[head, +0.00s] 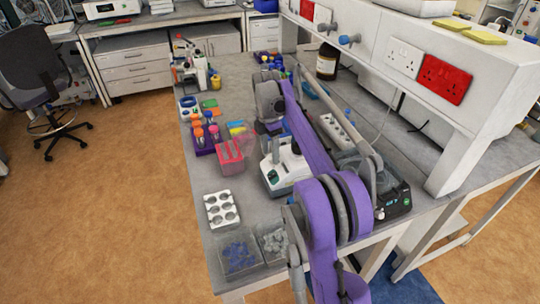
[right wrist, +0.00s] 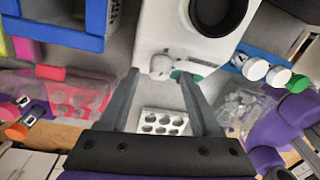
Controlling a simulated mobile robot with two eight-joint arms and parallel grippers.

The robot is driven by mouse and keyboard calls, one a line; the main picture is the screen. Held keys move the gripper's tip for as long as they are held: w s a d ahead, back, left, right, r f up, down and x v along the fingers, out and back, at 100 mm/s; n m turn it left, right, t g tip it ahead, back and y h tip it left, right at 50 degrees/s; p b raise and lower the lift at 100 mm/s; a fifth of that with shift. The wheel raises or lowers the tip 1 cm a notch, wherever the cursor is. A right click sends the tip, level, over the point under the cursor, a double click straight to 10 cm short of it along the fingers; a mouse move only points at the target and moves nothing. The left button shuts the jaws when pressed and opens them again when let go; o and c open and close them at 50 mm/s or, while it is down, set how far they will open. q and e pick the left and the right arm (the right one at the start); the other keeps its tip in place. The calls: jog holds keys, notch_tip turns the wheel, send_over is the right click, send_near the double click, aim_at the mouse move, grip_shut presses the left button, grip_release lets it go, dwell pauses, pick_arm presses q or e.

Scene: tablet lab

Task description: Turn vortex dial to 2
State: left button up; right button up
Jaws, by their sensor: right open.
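The vortex mixer (head: 287,168) is a white device with a green panel on the bench, partly hidden by my right arm in the head view. In the right wrist view, the mixer (right wrist: 180,30) fills the top, with its round black cup (right wrist: 217,12). Its white dial (right wrist: 162,66) sits beside the green panel (right wrist: 192,70). My right gripper (right wrist: 158,76) is open, with its fingertips on either side of the dial in the picture. I cannot tell whether either finger touches it. My left gripper is not in view.
A pink box (head: 231,157) stands left of the mixer, near a purple tube rack (head: 205,139). A white rack with holes (head: 221,210) and a tray of blue pieces (head: 239,257) lie nearer the front. A black-based device (head: 393,205) is at the right.

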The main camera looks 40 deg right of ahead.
jog(key=shift+f, duration=0.6)
grip_shut()
jog(key=shift+s+m, duration=0.1)
jog(key=shift+m, duration=0.2)
jog(key=m+t, duration=0.1)
jog(key=m, duration=0.1)
jog(key=m+t+h, duration=0.1)
jog(key=m+t, duration=0.1)
jog(key=shift+s+a+h+b, duration=0.15)
jog(key=shift+s+h+b, duration=0.05)
jog(key=shift+h+b, duration=0.1)
jog(key=m+t+h, duration=0.1)
jog(key=m, duration=0.1)
jog(key=m+t+h, duration=0.1)
jog(key=m, duration=0.1)
jog(key=shift+a+m+t+b, duration=0.15)
jog(key=shift+m+t+b, duration=0.15)
jog(key=shift+m+b, duration=0.1)
jog(key=shift+s+h, duration=0.1)
jog(key=shift+h, duration=0.2)
